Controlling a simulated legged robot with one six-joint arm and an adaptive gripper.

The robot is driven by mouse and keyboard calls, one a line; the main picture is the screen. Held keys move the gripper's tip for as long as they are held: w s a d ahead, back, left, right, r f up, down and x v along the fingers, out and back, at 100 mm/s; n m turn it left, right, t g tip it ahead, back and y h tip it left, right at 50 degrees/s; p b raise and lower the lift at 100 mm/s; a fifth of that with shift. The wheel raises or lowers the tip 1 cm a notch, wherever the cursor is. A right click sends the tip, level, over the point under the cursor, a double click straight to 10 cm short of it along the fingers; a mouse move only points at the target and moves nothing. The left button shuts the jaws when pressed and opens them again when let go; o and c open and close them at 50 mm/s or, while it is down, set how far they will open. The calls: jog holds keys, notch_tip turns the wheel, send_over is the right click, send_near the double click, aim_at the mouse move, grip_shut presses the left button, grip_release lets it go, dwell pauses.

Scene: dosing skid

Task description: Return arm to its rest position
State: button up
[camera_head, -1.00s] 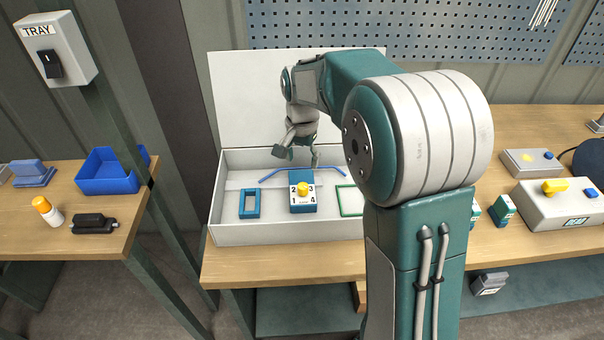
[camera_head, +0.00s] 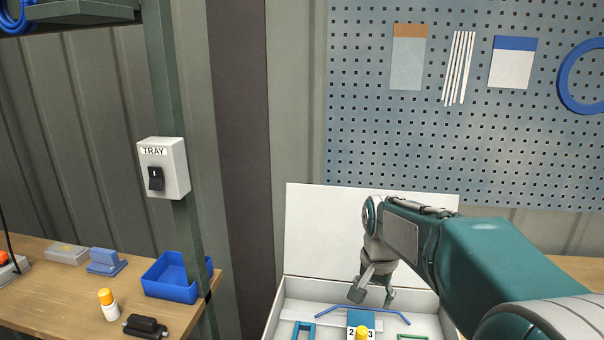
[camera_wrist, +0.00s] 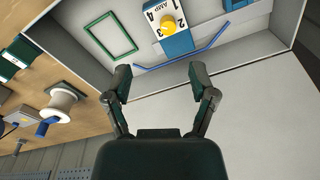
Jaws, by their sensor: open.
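My gripper (camera_head: 372,292) hangs from my teal arm over the open white box, in front of its raised white lid. In the wrist view my gripper (camera_wrist: 160,82) has its two fingers spread apart with nothing between them. A blue block with a yellow knob (camera_wrist: 168,24) and a numbered face marked AMP lies beyond the fingertips, apart from them. The same yellow knob (camera_head: 362,332) shows at the bottom edge of the head view, where the block is partly cut off.
The white box (camera_head: 283,308) also holds a blue bent rod (camera_wrist: 190,60) and a green frame (camera_wrist: 105,42). A TRAY switch box (camera_head: 178,178) is mounted on a post at left. A side bench carries a blue bin (camera_head: 170,291) and a yellow-capped bottle (camera_head: 108,304). A pegboard (camera_head: 400,140) stands behind.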

jog(key=s+r+n+t, duration=0.3)
jog(key=s+n, duration=0.3)
jog(key=s, duration=1.6)
jog(key=shift+n+t, duration=0.3)
jog(key=shift+t, duration=0.5)
